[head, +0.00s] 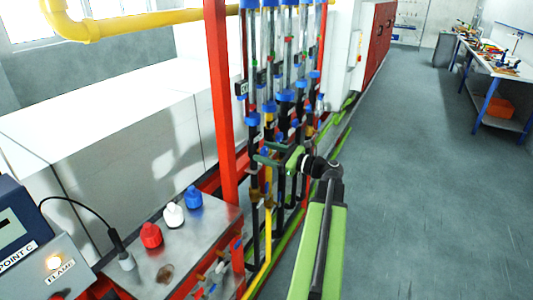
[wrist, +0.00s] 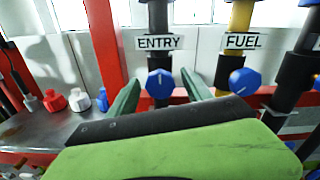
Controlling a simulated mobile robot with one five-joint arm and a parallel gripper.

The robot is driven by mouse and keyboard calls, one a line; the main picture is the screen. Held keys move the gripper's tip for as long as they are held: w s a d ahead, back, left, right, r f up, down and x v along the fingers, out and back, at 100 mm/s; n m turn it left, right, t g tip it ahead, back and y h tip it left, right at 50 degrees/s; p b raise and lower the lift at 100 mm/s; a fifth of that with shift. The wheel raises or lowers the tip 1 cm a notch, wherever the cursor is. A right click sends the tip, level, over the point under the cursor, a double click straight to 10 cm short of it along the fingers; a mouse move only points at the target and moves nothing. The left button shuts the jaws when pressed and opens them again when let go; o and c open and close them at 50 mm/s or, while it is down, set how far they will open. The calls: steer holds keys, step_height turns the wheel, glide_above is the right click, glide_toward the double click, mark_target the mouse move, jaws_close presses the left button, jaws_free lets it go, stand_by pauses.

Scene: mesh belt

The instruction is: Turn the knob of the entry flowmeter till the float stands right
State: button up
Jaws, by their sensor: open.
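The blue entry knob (wrist: 160,84) sits on a dark pipe under the ENTRY label (wrist: 159,42) in the wrist view. A light pointer mark shows on its face. My gripper (wrist: 160,77) is open, with one green finger left of the knob and one right of it; I cannot tell whether either touches. In the head view my gripper (head: 262,153) reaches in to the lower part of the flowmeter row. The leftmost flowmeter tube (head: 243,45) stands upright above a partly cut label. Its float is too small to make out.
The FUEL label (wrist: 242,41) and its blue knob (wrist: 243,81) are close on the right. A red post (head: 219,100) stands left of the pipes. A metal bench (head: 190,245) holds red, white and blue-capped bottles. The grey floor (head: 420,180) on the right is clear.

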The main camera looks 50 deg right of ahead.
jaws_close()
stand_by(0.3)
steer(key=shift+n, duration=0.3)
